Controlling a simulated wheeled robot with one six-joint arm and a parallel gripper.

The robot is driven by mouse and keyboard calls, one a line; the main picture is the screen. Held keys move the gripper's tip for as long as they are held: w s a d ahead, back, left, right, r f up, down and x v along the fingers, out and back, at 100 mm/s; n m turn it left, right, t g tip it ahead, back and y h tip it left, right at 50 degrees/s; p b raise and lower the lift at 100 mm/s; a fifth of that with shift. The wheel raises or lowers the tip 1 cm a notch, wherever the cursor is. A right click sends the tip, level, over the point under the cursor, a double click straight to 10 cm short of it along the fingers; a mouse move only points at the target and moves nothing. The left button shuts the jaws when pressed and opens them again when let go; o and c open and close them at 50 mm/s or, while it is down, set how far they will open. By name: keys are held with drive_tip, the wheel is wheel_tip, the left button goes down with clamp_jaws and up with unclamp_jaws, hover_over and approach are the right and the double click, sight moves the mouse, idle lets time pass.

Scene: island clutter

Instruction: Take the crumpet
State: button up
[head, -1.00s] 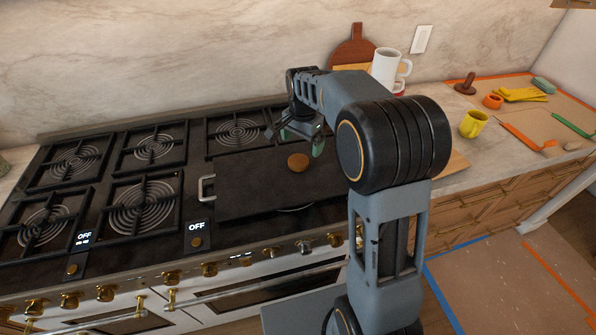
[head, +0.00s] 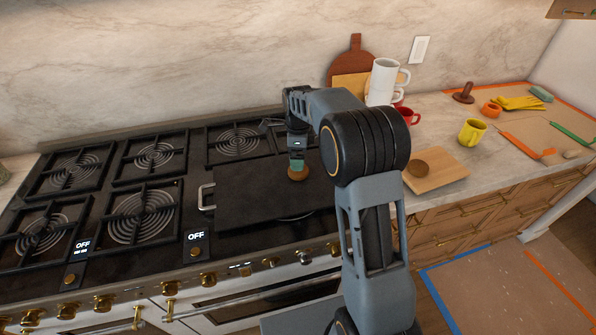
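A round brown crumpet (head: 298,174) lies on the dark griddle (head: 250,200) on the stove, right of the griddle's metal handle. My gripper (head: 297,164) points down directly over the crumpet, its greenish fingertips at or just above it and hiding its back part. I cannot tell whether the fingers touch it or how far apart they are. A second round, darker brown piece (head: 420,168) lies on a wooden board (head: 445,177) on the counter to the right.
Stacked white mugs (head: 382,82), a red mug (head: 407,115) and a brown paddle board (head: 352,60) stand behind my arm. A yellow mug (head: 472,131) is farther right. Burner grates (head: 140,212) fill the stove's left side. The griddle around the crumpet is clear.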

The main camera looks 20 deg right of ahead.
drive_tip(key=shift+s+d+f+p, duration=0.15)
drive_tip(key=shift+f+p, duration=0.25)
drive_tip(key=shift+f, duration=1.3)
drive_tip(key=shift+w+d+f+p, duration=0.1)
drive_tip(key=shift+f+p, duration=0.25)
drive_tip(key=shift+f, duration=1.3)
drive_tip(key=shift+c, duration=0.2)
drive_tip(key=c, duration=1)
drive_tip(key=shift+r, duration=0.1)
